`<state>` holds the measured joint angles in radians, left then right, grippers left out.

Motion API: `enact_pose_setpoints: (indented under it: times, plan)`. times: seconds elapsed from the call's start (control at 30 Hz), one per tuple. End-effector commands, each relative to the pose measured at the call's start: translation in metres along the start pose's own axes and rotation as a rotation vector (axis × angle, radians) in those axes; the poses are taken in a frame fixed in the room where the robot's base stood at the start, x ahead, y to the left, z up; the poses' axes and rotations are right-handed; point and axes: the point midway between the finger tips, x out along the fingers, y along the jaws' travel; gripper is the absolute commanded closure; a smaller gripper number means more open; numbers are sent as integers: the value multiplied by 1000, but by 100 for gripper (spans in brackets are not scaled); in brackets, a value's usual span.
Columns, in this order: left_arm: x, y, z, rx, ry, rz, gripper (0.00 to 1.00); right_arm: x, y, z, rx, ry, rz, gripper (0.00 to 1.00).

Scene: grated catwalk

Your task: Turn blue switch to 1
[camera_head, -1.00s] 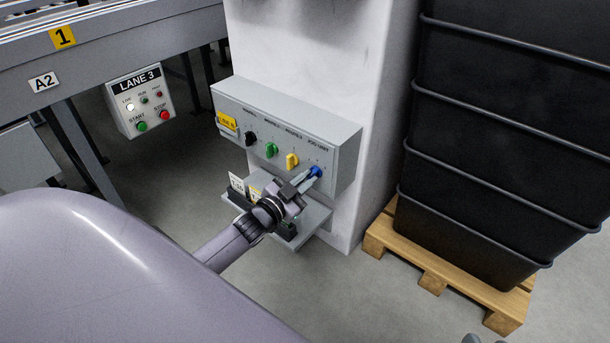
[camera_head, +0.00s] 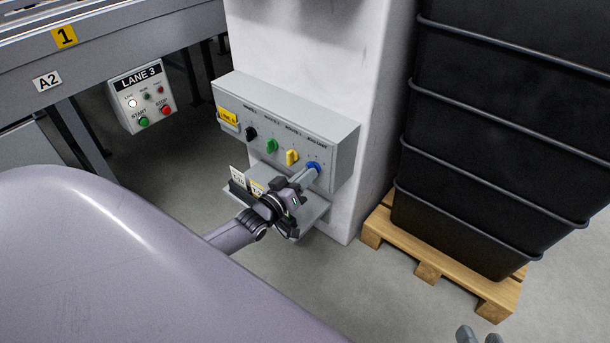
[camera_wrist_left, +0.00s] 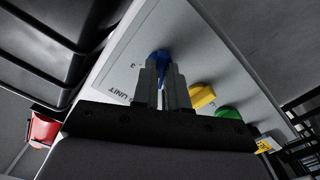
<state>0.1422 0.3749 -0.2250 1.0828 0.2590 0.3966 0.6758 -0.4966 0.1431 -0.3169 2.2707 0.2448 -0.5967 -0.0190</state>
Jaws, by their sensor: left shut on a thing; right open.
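The blue switch (camera_head: 313,167) is the rightmost knob on the front of a grey control box (camera_head: 345,160). My left gripper (camera_head: 308,176) reaches up to it from below and is shut on it. In the left wrist view the blue switch (camera_wrist_left: 159,56) shows between and beyond the two fingertips (camera_wrist_left: 161,72), which hide part of it. I cannot read which mark it points to. My right gripper (camera_head: 479,336) only shows its fingertips at the bottom edge of the head view, apart from everything and open.
Yellow (camera_head: 292,157), green (camera_head: 271,146) and black (camera_head: 251,133) knobs sit left of the blue switch. A small shelf (camera_head: 312,213) juts out below the box. Black stacked crates (camera_head: 490,130) stand on a wooden pallet (camera_head: 430,262) at right. A LANE 3 panel (camera_head: 142,97) hangs at left.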

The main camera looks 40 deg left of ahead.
Motion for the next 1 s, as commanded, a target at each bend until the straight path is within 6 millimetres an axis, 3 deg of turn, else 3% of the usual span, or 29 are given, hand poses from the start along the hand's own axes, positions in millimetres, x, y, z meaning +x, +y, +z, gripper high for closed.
enact_pose_setpoints:
  times: [0.4, 1.0]
  plan:
    - [0, 0, 0, -233, -1, 0, 100, -2, 1, 5, 2, -11, 4, 57]
    - [0, 0, 0, -286, -1, -1, 100, -2, 1, 6, -1, -14, 3, 57]
